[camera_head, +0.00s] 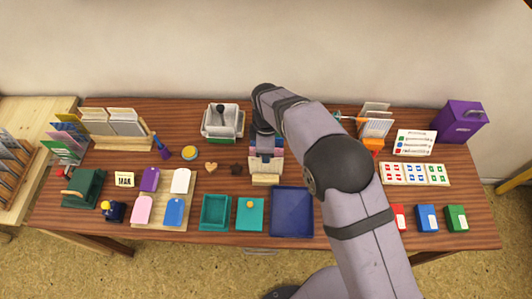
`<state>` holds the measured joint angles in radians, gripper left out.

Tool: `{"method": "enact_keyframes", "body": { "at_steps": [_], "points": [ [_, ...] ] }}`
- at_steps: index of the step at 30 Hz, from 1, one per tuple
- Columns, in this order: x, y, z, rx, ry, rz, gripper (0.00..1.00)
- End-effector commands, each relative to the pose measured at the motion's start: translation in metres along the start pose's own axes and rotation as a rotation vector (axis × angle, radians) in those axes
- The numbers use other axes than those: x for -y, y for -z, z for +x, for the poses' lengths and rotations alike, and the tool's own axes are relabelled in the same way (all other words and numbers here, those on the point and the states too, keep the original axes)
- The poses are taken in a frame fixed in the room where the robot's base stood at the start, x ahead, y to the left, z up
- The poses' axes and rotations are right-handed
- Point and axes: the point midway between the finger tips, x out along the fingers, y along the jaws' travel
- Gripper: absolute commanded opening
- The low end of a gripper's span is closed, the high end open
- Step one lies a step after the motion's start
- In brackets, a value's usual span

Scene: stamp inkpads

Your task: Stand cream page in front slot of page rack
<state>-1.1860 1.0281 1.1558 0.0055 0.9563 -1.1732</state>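A wooden rack (125,140) at the back left holds upright pages, pale cream and grey (124,115). I cannot tell for sure that this is the page rack, or which slots are filled. A small cream card with dark lettering (124,180) lies flat in front of that rack. I cannot tell whether it is the cream page. My gripper (264,144) points down at the middle of the table, above a small pale wooden stand (265,179) with coloured pieces. Its fingers are too small and hidden to show whether they are open or hold anything.
Teal trays (215,226) and a blue tray (292,229) lie in front. Upright coloured cards (68,128) stand far left. Pages in an orange holder (374,143) and a purple box (460,122) stand right. My arm hides the centre right.

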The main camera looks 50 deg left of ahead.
Motion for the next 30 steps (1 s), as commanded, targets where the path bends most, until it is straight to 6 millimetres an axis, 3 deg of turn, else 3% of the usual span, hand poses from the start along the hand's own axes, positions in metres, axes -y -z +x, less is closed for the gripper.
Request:
{"method": "enact_keyframes", "body": {
  "at_steps": [11, 12, 14, 24, 30],
  "points": [
    [0.000, 0.000, 0.009, 0.000, 0.000, 0.000, 0.00],
    [0.000, 0.000, 0.008, 0.000, -0.001, 0.000, 0.11],
    [0.000, 0.000, 0.008, 0.000, -0.001, 0.000, 0.24],
    [0.000, 0.000, 0.006, -0.001, -0.001, 0.000, 0.24],
    [-0.001, 0.000, -0.009, -0.002, -0.004, 0.000, 0.24]
  ]
}}
